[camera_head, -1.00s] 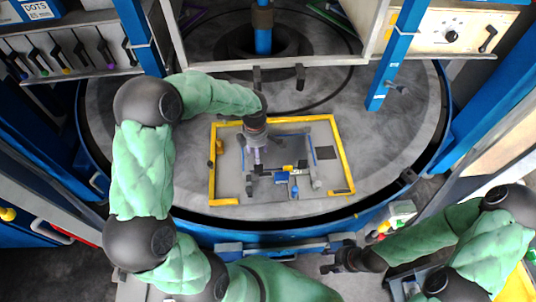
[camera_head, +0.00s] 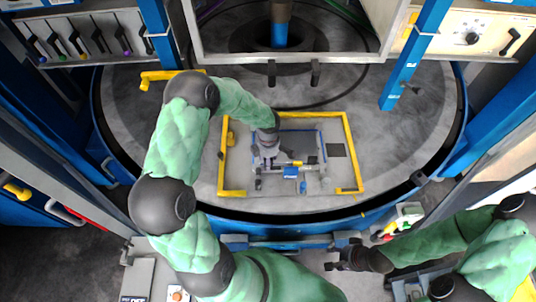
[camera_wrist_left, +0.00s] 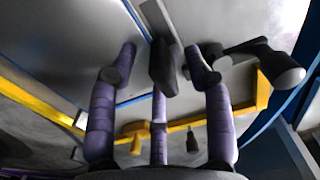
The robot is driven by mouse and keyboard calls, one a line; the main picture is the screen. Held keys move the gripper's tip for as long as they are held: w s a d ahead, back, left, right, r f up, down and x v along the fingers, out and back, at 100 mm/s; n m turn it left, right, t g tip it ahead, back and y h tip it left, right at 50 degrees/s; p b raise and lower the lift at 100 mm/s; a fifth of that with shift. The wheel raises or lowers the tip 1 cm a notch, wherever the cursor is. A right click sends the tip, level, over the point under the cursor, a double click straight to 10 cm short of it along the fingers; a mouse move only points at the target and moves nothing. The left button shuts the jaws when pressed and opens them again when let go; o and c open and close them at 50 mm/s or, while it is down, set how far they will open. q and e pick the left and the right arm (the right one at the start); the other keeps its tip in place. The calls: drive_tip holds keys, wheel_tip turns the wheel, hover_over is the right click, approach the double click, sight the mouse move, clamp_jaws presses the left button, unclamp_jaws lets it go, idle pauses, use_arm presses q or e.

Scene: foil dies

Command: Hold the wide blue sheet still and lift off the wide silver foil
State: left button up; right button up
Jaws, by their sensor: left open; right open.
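The wide silver foil appears to be the plain grey panel (camera_head: 303,142) inside the yellow frame. The wide blue sheet shows only as a thin blue edge (camera_head: 322,146) around that panel; the rest seems covered. In the left wrist view the blue edge (camera_wrist_left: 135,100) runs beside the grey surface. I cannot tell whether a finger touches the surface. My right gripper (camera_head: 335,260) is open and empty, outside the round table at the lower right.
A yellow frame (camera_head: 350,150) surrounds the work area on the grey round table (camera_head: 400,140). A small blue block (camera_head: 290,172) and dark and grey fittings sit along the panel's near side. A dark square (camera_head: 336,150) lies to its right. Blue posts (camera_head: 405,75) stand behind.

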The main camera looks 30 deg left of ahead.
use_arm(q)
drive_tip(key=shift+f, duration=0.1)
clamp_jaws()
idle(0.3)
